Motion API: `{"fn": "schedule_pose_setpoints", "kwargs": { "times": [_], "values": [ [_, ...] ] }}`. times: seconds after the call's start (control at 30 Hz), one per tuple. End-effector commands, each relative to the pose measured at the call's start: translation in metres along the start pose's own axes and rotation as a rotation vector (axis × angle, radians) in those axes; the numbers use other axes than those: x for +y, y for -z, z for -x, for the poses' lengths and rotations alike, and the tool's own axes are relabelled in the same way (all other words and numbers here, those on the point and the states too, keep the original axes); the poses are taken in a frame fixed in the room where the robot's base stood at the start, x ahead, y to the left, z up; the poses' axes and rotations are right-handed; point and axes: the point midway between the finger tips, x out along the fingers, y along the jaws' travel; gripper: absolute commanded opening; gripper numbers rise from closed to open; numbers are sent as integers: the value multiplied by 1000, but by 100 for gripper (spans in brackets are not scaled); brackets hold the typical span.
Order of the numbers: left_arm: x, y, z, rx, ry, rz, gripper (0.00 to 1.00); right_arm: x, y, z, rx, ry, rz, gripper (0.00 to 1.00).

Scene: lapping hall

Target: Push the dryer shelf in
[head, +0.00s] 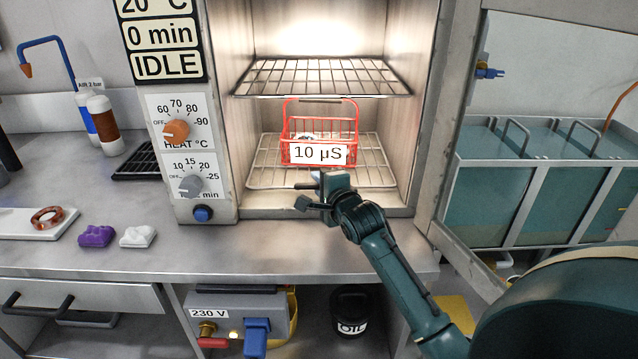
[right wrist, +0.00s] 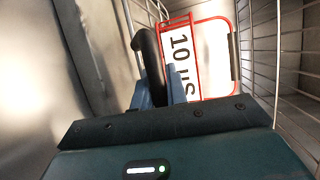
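The dryer's lower wire shelf (head: 262,172) lies inside the open chamber, its front edge near the opening. A red wire basket (head: 352,130) labelled 10 µS stands on it; its contents are mostly hidden by the label. The basket also shows in the right wrist view (right wrist: 212,80). My right gripper (head: 322,190) is at the shelf's front, below the basket. In the right wrist view a black curved handle (right wrist: 148,55) sits closely between the blue fingers (right wrist: 160,92), which look shut on it. My left gripper is out of view.
An upper wire shelf (head: 320,78) is empty. The dryer door (head: 462,130) stands open at the right, beside my right arm. The control panel (head: 186,150) is left of the chamber. Purple (head: 97,236) and white (head: 138,236) pieces lie on the bench. The bench before the opening is clear.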

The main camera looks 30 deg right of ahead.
Motion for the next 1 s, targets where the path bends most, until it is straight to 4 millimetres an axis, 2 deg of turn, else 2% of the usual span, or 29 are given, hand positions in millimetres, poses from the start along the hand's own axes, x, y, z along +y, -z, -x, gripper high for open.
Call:
{"fn": "schedule_pose_setpoints", "kwargs": {
  "times": [0.03, 0.13, 0.53, 0.8, 1.0],
  "values": [
    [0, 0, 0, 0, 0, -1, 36, 0, 0, 0, 0, 0, 0, 8],
    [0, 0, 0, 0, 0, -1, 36, 0, 0, 0, 0, 0, 0, 0],
    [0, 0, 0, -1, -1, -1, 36, 0, 0, -1, 0, -1, -1, 0],
    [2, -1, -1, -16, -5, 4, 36, -6, 11, -28, 1, -1, -2, 0],
    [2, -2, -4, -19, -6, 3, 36, -7, 13, -31, 1, 1, -1, 0]
  ]
}}
